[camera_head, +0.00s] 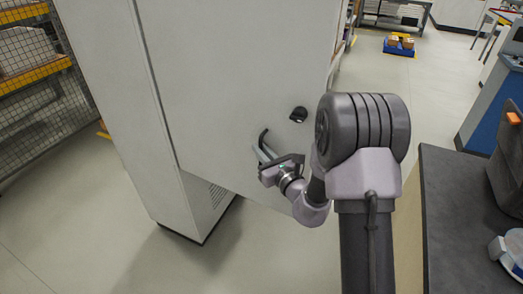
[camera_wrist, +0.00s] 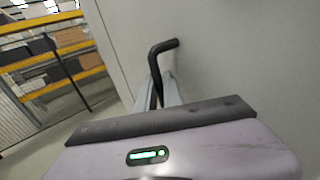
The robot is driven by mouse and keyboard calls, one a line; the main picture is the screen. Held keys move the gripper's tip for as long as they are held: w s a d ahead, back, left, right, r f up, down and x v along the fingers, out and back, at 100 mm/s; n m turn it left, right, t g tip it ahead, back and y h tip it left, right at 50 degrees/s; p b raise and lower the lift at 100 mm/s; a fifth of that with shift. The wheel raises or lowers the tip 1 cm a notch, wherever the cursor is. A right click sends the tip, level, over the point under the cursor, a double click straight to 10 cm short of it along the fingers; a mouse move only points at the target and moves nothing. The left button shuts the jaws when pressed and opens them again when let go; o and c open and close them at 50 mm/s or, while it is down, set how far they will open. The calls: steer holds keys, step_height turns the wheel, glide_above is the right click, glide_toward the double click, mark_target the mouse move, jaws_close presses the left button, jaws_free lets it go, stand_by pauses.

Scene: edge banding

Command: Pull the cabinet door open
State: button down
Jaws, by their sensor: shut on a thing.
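The light grey cabinet door (camera_head: 235,75) fills the upper middle of the head view. Its lower edge slants away from the vented cabinet front (camera_head: 208,200), so the door appears swung partly out, with its left side at the cabinet. A black bar handle (camera_head: 263,138) is on the door; its bent upper end also shows in the wrist view (camera_wrist: 163,46). My gripper (camera_head: 264,153) is shut on the handle, its fingers (camera_wrist: 160,92) around the bar. The gripper body hides the handle's lower end.
A dark round lock (camera_head: 298,115) sits on the door, right of the handle. A dark-topped bench (camera_head: 465,220) stands close on the right. Yellow-beamed racking (camera_head: 35,75) is at left. Floor at lower left is clear.

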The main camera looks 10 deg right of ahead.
steer(key=shift+w+r, duration=0.1)
steer(key=shift+r, duration=0.05)
steer(key=c, duration=1.5)
jaws_free()
steer(key=shift+a, duration=0.15)
steer(key=p+v, duration=0.6)
steer(key=v, duration=1.1)
steer(key=shift+s+p, duration=0.2)
steer(key=shift+p, duration=0.2)
